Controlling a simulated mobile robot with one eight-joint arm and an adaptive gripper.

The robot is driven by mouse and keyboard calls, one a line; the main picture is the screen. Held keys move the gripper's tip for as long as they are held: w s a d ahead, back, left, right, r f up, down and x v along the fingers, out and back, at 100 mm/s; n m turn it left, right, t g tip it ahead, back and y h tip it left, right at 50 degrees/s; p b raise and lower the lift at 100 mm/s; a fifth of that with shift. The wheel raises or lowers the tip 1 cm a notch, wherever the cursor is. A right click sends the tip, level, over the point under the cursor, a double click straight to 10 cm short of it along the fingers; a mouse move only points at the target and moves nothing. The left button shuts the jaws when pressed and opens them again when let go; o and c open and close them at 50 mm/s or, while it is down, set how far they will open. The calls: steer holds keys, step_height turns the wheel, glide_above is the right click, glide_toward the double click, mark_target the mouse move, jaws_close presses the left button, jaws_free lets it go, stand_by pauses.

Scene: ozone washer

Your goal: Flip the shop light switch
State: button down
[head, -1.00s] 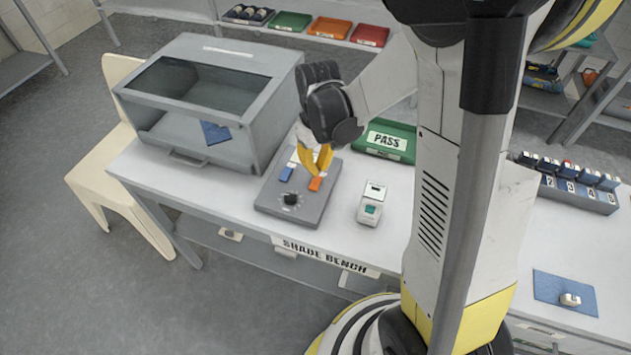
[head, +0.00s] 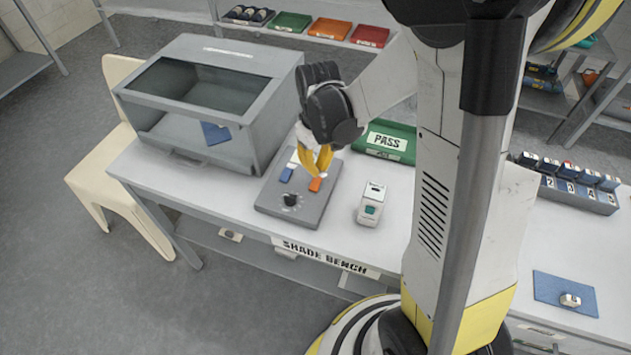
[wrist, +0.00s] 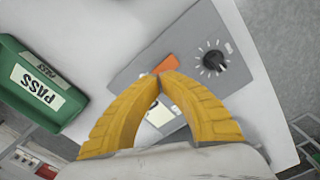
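A grey control panel (head: 268,198) lies on the bench, with a blue switch (head: 287,174), an orange switch (head: 316,184) and a black knob (head: 290,200). No label naming the shop light is readable, so I cannot tell which switch it is. My gripper (head: 312,174) points down over the panel at the orange switch. In the wrist view its yellow fingertips (wrist: 161,76) meet just beside the orange switch (wrist: 166,65); I cannot tell if they touch it. Nothing shows between them. The knob (wrist: 214,61) is to their right. The fingers partly hide a pale display (wrist: 160,113).
A grey box with a dark window (head: 205,85) stands left of the panel. A green PASS tray (head: 388,153) is behind to the right, and a small white device (head: 371,190) is right of the panel. A numbered rack (head: 580,196) sits further right. A chair (head: 115,150) is at left.

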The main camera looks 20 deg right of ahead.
mark_target(317, 179)
steer(key=shift+f+b, duration=1.6)
steer(key=shift+f, duration=0.3)
stand_by(0.7)
steer(key=shift+r+p, duration=2.65)
steer(key=shift+r, duration=0.9)
steer(key=shift+a+r, duration=0.1)
steer(key=shift+r, duration=0.2)
steer(key=s+a+r+m+t, duration=0.3)
steer(key=s+r+t, duration=0.4)
steer(key=s+r, duration=0.4)
step_height(317, 179, up, 4)
steer(key=shift+s+a+f, duration=0.15)
steer(key=shift+s+a, duration=0.2)
steer(key=shift+a, duration=0.35)
